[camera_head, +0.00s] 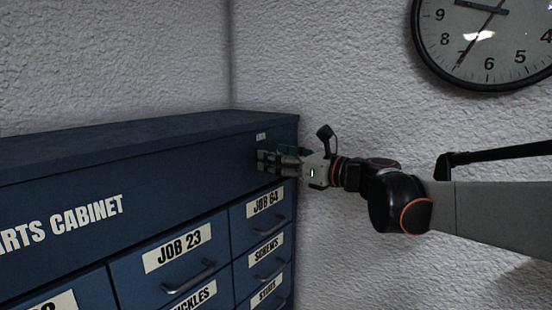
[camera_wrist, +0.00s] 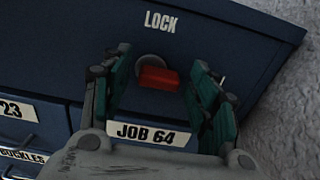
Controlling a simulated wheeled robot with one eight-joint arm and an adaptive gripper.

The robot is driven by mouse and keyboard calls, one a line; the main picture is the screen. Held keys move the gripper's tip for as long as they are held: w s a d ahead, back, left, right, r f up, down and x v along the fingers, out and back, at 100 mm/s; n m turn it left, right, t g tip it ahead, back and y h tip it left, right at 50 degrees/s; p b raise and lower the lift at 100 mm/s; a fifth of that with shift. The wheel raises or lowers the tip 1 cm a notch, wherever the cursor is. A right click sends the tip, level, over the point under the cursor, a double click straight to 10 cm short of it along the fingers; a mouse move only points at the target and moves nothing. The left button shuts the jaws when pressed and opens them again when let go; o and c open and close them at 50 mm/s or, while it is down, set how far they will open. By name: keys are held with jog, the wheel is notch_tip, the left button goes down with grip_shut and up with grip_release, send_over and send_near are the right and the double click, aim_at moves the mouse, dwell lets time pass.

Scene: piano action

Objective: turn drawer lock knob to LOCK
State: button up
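The drawer lock knob (camera_wrist: 158,77) is a red bar on a round grey base (camera_wrist: 150,62), set on the front of the blue parts cabinet (camera_head: 180,180). The white LOCK label (camera_wrist: 160,22) is above it in the wrist view. My gripper (camera_wrist: 160,88) is open, with one teal-padded finger on each side of the red bar and a gap visible on both sides. In the head view my gripper (camera_head: 262,161) is at the cabinet's upper right front and hides the knob. The bar lies roughly crosswise between the fingers in the wrist view.
Below the knob is the drawer labelled JOB 64 (camera_head: 265,204), with a handle (camera_head: 271,227). The JOB 23 drawer (camera_head: 180,251) is to its left. A white textured wall (camera_head: 350,100) is right of the cabinet, with a clock (camera_head: 487,40) on it.

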jog(key=shift+a, duration=0.1)
jog(key=c, duration=0.8)
jog(key=shift+n, duration=0.3)
jog(key=shift+s+a+r+n+b, duration=0.15)
jog(key=shift+n+b, duration=0.25)
jog(key=shift+n, duration=2.45)
jog(key=shift+s+a+n+b, duration=0.15)
jog(key=shift+n+b, duration=0.3)
jog(key=shift+n, duration=2.45)
jog(key=shift+s+a+r+n+b, duration=0.15)
jog(key=shift+n+b, duration=0.25)
jog(key=shift+n, duration=2.45)
jog(key=shift+o, duration=0.2)
jog(key=shift+f, duration=0.1)
jog(key=shift+c, duration=0.2)
jog(key=o, duration=1.1)
jog(key=shift+s+d, duration=0.1)
